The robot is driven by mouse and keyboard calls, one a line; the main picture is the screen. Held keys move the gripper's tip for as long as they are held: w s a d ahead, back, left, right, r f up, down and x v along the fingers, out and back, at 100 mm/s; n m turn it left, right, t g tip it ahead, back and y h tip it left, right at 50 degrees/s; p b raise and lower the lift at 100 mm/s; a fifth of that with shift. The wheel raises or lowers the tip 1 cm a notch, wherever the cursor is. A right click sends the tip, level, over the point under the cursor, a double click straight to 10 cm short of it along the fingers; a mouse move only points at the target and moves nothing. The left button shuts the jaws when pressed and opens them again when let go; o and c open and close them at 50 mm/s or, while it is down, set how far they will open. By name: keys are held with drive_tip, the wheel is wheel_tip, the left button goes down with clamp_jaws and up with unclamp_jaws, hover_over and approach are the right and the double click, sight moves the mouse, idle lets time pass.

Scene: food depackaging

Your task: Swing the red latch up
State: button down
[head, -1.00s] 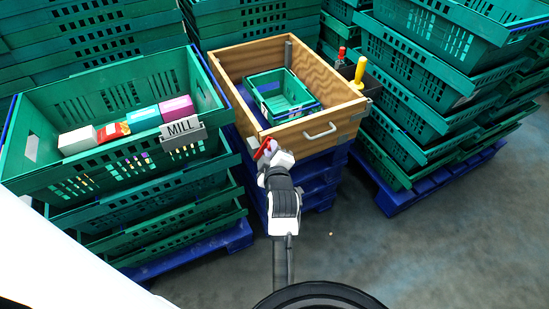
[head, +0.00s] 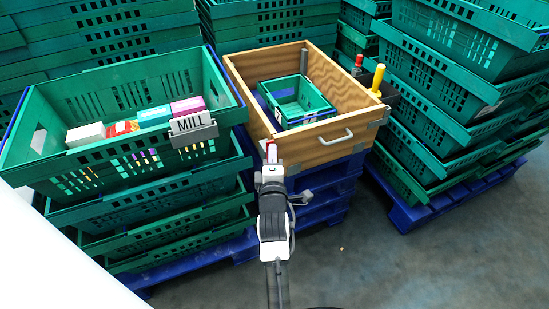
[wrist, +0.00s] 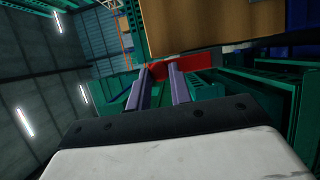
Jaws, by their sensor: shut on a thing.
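The red latch (head: 271,153) is at the front left corner of the wooden box (head: 310,150). In the head view it stands about upright, and its lower part is hidden by my gripper. My gripper (head: 270,166) is at that corner, shut on the latch. In the wrist view the red latch (wrist: 197,63) lies across the tips of the two fingers of my gripper (wrist: 161,76), just below the box's wooden wall (wrist: 200,22).
A small green crate (head: 290,85) sits inside the box. Red and yellow handles (head: 378,77) stand at its right. Blue pallets (head: 320,205) lie below.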

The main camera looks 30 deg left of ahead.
idle(0.4)
drive_tip(key=c, duration=1.3)
unclamp_jaws()
drive_tip(key=shift+o, duration=0.2)
